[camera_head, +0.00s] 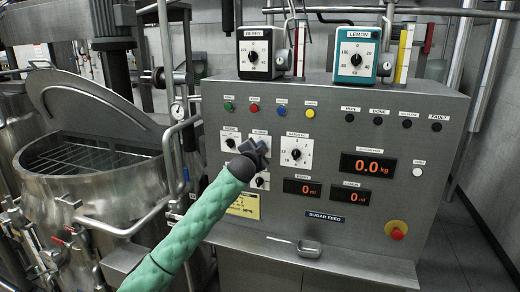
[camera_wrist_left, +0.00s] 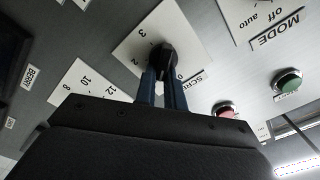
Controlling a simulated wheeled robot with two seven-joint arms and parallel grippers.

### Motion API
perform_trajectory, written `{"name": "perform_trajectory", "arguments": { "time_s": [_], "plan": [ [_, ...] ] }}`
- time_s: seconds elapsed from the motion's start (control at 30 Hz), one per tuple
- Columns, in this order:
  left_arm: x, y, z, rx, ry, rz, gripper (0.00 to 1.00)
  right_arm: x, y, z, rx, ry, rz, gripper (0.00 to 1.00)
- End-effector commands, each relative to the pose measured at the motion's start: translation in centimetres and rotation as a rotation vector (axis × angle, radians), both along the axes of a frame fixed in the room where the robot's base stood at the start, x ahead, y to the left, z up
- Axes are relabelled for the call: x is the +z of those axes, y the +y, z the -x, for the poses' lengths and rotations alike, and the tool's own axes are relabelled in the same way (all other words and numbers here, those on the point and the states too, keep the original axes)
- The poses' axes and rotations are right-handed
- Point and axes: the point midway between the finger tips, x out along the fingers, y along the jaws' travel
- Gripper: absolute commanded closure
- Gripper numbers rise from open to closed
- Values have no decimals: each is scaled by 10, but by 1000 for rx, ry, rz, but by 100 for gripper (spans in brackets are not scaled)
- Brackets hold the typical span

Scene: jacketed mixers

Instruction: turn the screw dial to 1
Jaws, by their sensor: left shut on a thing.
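The screw dial (camera_wrist_left: 140,38) shows in the left wrist view as a white plate with a black knob (camera_wrist_left: 162,54) and the numbers 3 and 2 in sight. I cannot tell where the knob's pointer stands. In the head view my left gripper (camera_head: 257,152) is against the panel and hides most of this dial. My right gripper is in neither view.
The panel (camera_head: 350,228) also has a mode dial (camera_head: 230,138), a larger dial (camera_head: 296,151), a small dial below my gripper, coloured buttons, red displays (camera_head: 368,165) and a red stop button (camera_head: 396,231). Berry (camera_head: 256,53) and lemon (camera_head: 356,54) boxes stand on top. An open mixer (camera_head: 95,195) stands left.

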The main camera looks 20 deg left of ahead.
Motion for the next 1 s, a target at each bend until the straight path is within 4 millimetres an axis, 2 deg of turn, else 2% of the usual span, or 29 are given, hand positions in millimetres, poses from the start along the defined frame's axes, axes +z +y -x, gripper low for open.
{"name": "perform_trajectory", "arguments": {
  "time_s": [0.23,0.8,0.83,0.9,0.93,1.0],
  "plan": [
    [-2,-2,0,-1,-3,-92,100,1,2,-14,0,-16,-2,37],
    [-2,-2,0,-1,-4,-120,100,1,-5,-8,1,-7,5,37],
    [-2,-2,0,-1,-4,-120,85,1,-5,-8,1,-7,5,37],
    [-2,-2,0,-1,-4,-120,72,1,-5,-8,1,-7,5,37],
    [-2,-2,0,-1,-4,-120,67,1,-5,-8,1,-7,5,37],
    [-2,-2,0,-1,-4,-120,67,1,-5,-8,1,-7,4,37]
  ]
}}
